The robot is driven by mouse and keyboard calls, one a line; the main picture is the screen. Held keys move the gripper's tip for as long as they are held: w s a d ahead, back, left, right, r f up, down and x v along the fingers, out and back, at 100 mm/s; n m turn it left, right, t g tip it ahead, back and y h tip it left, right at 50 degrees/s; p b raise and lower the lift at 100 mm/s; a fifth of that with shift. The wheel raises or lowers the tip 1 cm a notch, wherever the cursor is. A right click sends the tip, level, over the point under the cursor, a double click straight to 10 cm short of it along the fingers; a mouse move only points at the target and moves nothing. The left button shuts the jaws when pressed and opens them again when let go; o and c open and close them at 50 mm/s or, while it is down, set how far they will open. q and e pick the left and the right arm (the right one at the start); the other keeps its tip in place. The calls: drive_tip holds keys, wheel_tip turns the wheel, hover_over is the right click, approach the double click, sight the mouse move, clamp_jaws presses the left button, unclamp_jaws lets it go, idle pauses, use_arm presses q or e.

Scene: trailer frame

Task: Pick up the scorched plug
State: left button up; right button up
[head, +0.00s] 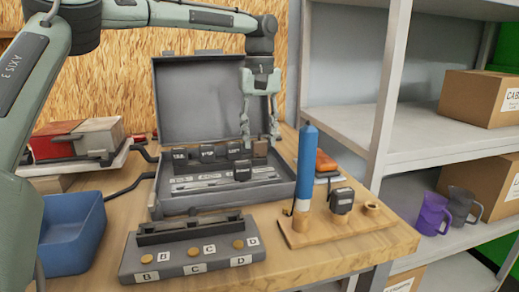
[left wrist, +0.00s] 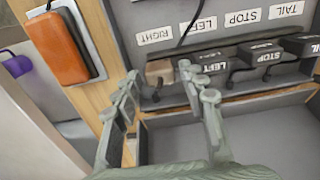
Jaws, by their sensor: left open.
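The scorched plug (head: 260,148) is the brownish one at the right end of a row of dark plugs in the open grey case (head: 225,204). In the left wrist view the plug (left wrist: 158,70) is a brown block below the "RIGHT" label. My left gripper (head: 260,137) points down over that end of the row. In the left wrist view the open fingertips (left wrist: 159,76) appear on either side of the plug; whether they touch it I cannot tell. My right gripper is not in view.
The dark LEFT plug (left wrist: 207,68) sits beside the scorched one. A wooden stand (head: 300,238) holds a blue cylinder (head: 307,160) and a dark plug (head: 341,201). A lettered block (head: 193,262) is in front, a blue bin (head: 72,235) at left. An orange device (left wrist: 57,48) lies beside the case.

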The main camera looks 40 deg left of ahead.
sight(259, 152)
use_arm(q)
wheel_tip(259, 152, down, 2)
drive_tip(key=shift+f, duration=0.2)
drive_tip(key=c, duration=0.7)
drive_tip(key=shift+r, duration=0.1)
